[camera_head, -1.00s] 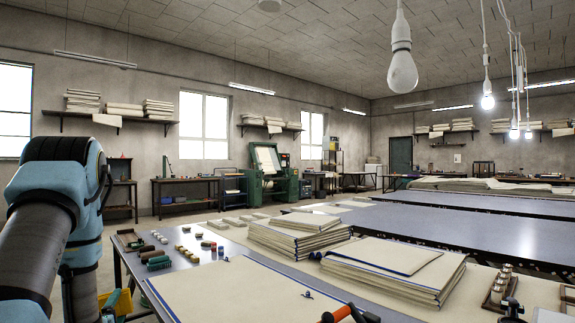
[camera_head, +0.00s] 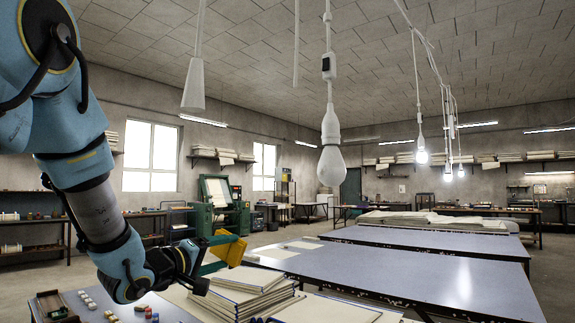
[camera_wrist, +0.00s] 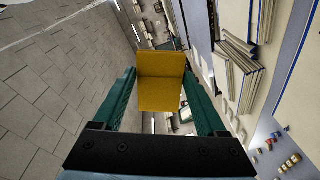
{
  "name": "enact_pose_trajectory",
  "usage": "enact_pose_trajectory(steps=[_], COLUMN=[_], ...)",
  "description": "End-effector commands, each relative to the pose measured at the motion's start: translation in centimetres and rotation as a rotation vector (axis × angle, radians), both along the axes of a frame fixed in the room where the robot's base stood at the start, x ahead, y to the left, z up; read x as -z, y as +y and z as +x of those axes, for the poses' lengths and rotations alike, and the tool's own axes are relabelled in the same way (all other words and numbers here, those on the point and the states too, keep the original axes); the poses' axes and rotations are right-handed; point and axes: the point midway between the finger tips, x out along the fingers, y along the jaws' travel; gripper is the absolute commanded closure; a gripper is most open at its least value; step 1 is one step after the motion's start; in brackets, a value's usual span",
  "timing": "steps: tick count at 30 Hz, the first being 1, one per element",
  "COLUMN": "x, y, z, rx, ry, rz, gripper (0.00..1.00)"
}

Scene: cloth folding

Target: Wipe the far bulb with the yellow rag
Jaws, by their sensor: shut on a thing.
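The yellow rag (camera_head: 230,250) is held in my gripper (camera_head: 224,251), whose green fingers stand either side of it, low left of centre in the head view. In the wrist view the rag (camera_wrist: 160,82) appears as a folded yellow sheet between the fingers of my gripper (camera_wrist: 160,75). A large unlit white bulb (camera_head: 332,166) hangs nearest, right of and above the rag, apart from it. Farther back, a lit bulb (camera_head: 422,157) hangs on its own cord, with two more lit bulbs (camera_head: 447,177) (camera_head: 460,173) beyond it. The rag touches no bulb.
A white cone-shaped fitting (camera_head: 193,86) hangs left of the near bulb. Stacked cloth boards (camera_head: 243,290) lie on the near table below my gripper. Long blue-grey tables (camera_head: 400,275) extend right. Cords hang from the ceiling; the air between rag and bulbs looks clear.

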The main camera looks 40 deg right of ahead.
Motion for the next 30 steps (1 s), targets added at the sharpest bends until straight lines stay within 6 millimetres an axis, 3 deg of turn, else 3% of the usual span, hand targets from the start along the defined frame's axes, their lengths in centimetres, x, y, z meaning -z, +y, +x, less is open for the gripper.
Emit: enact_pose_trajectory(steps=[1, 3, 9, 12, 18, 30], x=[-3.1, -5.8, -12.2, -14.2, -15.9, -15.7], y=[-1.3, -2.7, -5.3, -5.9, -6.3, -9.5], z=[-2.0, -4.6, -11.5, -14.0, -16.2, -16.0], rx=[0.050, 0.116, 0.269, 0.316, 0.359, 0.362], ry=[-0.029, -0.065, -0.159, -0.192, -0.223, -0.223], rz=[0.007, 0.021, 0.049, 0.056, 0.062, 0.062], gripper=[0.95, 0.95, 0.95, 0.95, 0.96, 0.96])
